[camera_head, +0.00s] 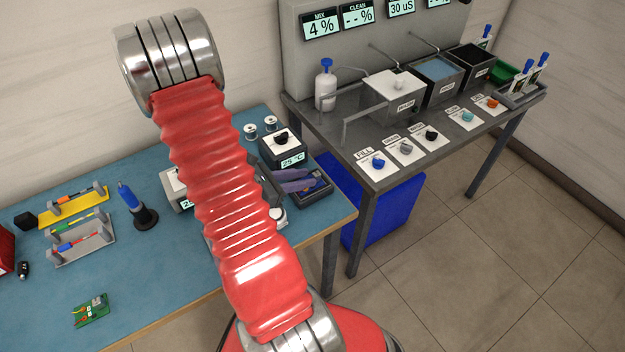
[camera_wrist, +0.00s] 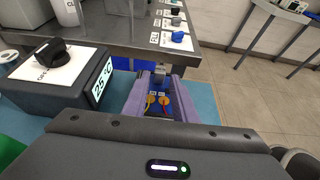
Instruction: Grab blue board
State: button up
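The blue board (camera_wrist: 159,108) shows in the wrist view between the two purple fingers of my gripper (camera_wrist: 160,92). It carries round orange parts and a red and a yellow wire. One finger stands along each side of it; I cannot tell whether they press on it. In the head view the purple fingers of my gripper (camera_head: 299,182) reach over a small dark tray (camera_head: 312,196) near the right end of the blue bench top. The board cannot be made out clearly there. My red arm hides part of the bench behind it.
A dark box with a knob and a 25 °C display (camera_head: 284,148) stands close behind my gripper. A green board (camera_head: 92,311) lies at the front left. A grey steel table (camera_head: 360,160) with basins stands to the right, a blue bin (camera_head: 400,212) under it.

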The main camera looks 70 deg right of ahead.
aim_at(313, 176)
jog(key=shift+x, duration=1.6)
jog(key=shift+c, duration=0.5)
grip_shut()
